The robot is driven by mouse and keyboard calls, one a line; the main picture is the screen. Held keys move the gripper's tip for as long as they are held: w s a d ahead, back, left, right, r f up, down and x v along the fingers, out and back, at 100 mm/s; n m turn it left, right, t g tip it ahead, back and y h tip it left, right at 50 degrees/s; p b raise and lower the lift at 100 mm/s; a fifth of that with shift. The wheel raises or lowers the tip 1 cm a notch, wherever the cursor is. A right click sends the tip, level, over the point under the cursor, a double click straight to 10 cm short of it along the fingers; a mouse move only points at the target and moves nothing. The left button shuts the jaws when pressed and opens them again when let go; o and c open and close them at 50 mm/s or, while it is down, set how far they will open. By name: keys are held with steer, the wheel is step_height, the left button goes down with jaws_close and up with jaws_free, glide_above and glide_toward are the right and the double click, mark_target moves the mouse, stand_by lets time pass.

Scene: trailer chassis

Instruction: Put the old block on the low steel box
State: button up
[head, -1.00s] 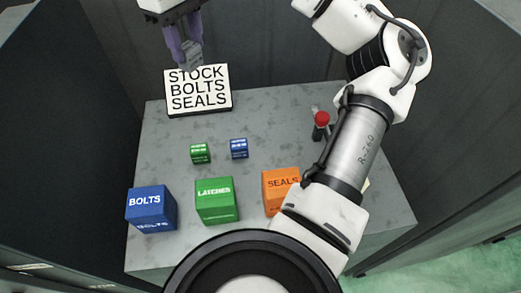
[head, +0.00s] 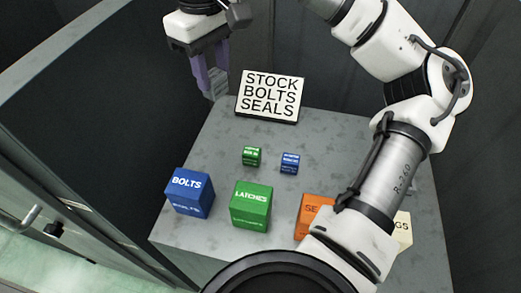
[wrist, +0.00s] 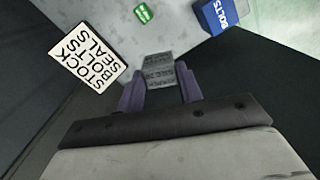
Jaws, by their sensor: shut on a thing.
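A small grey block with lettering (wrist: 158,70) sits between the fingertips of my gripper (wrist: 160,85) in the wrist view. I take it to be the old block. In the head view the grey block (head: 218,86) shows at the fingertips of my gripper (head: 212,84), held in the air left of the sign, near the grey table's (head: 225,150) back left corner. My gripper is shut on it. I cannot make out a low steel box in either view.
A sign (head: 270,96) reading STOCK BOLTS SEALS stands at the back. On the table are a blue BOLTS block (head: 188,193), green LATCHES block (head: 250,206), orange block (head: 313,212) and small green (head: 251,156) and blue (head: 290,162) blocks. A dark wall (head: 110,130) is left.

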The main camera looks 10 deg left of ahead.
step_height(320, 180, down, 20)
steer(key=shift+r+b, duration=0.1)
steer(key=shift+b, duration=0.35)
steer(key=shift+f, duration=0.2)
steer(key=o, duration=1)
steer(key=shift+o, duration=0.2)
steer(key=shift+r, duration=0.1)
step_height(320, 180, up, 12)
